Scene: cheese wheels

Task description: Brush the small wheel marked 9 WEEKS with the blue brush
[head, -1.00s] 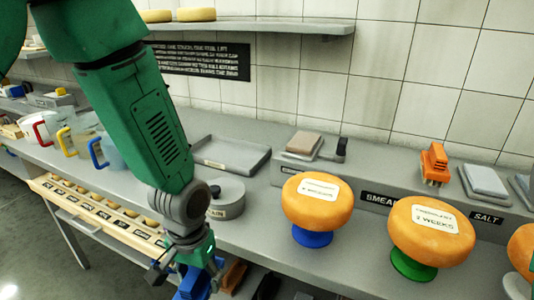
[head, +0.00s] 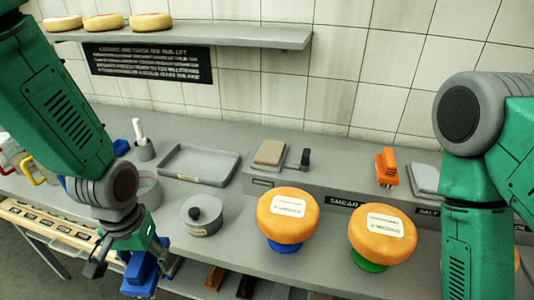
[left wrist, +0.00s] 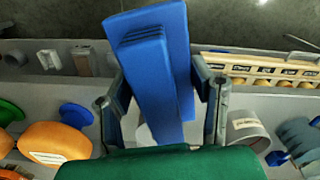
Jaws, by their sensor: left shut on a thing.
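An orange cheese wheel (head: 287,204) sits on a blue stand (head: 284,246). A second orange wheel (head: 382,238) sits on a green stand (head: 369,263) to its right. Both have pale labels, too blurred to read surely. My left gripper (head: 133,243) is shut on the blue brush (head: 138,275), left of both wheels and apart from them, near the counter's front edge. In the left wrist view the blue brush (left wrist: 160,65) fills the space between the fingers. My right arm comes in at the right; its gripper is out of frame.
A lidded grey pot (head: 203,218) stands between the brush and the wheels. Behind are a grey tray (head: 200,165) and a raised ledge with an orange brush (head: 386,167). A wooden rack (head: 45,228) of small rounds is at the left. Shelf wheels (head: 150,21) are above.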

